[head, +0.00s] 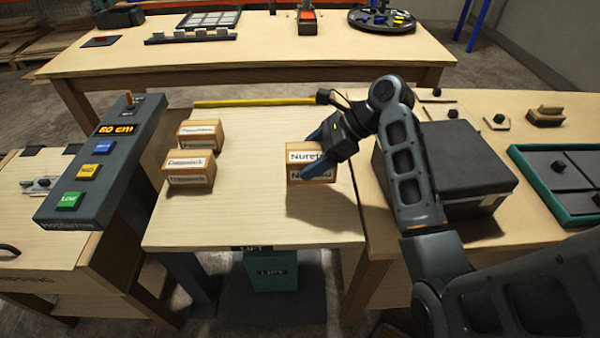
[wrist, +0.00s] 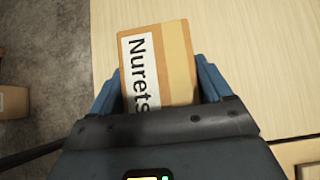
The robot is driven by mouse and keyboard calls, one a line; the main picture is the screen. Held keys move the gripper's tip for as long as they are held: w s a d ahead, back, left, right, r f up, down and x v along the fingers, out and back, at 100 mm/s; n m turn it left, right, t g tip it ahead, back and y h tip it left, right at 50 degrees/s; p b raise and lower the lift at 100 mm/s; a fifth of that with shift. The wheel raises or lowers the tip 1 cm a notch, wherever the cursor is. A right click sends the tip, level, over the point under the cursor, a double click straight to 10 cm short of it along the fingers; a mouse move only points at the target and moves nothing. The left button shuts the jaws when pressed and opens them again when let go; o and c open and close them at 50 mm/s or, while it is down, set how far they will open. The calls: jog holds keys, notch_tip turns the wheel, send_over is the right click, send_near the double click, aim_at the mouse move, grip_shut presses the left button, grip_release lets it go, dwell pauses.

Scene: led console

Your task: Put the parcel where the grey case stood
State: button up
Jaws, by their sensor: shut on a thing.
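A small cardboard parcel (head: 308,158) with a white label starting "Nuret" is between the blue fingers of my gripper (head: 318,155), over the right part of the lift table. My gripper is shut on this parcel. In the wrist view the parcel (wrist: 160,68) sits between both fingers (wrist: 160,90), its label turned sideways. I cannot tell whether the parcel touches the table top. A dark grey case (head: 455,160) stands on the bench to the right, partly hidden behind my arm.
Two labelled boxes, one (head: 200,133) behind the other (head: 188,170), stand left on the lift table (head: 250,225). A console (head: 100,165) reading 80 cm with coloured buttons is further left. A green-rimmed tray (head: 555,215) lies far right. The table's middle is clear.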

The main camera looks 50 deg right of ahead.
jog(key=shift+w+a+f, duration=0.15)
jog(key=shift+w+f, duration=0.25)
jog(key=shift+w, duration=0.2)
jog(key=shift+w+a+f, duration=0.15)
jog(key=shift+w+f, duration=0.2)
jog(key=shift+w, duration=0.25)
jog(key=shift+f, duration=2)
jog(key=o, duration=1.4)
jog(key=shift+c, duration=0.2)
jog(key=shift+r, duration=0.1)
jog(key=shift+s+d+r+p, duration=0.2)
jog(key=shift+s+r+p, duration=0.1)
jog(key=shift+r+p, duration=0.4)
jog(key=p+v, duration=0.3)
jog(key=v, duration=0.7)
jog(key=shift+s+d+p, duration=0.2)
jog(key=shift+s+p, duration=0.1)
jog(key=shift+p, duration=0.05)
jog(key=shift+f, duration=0.1)
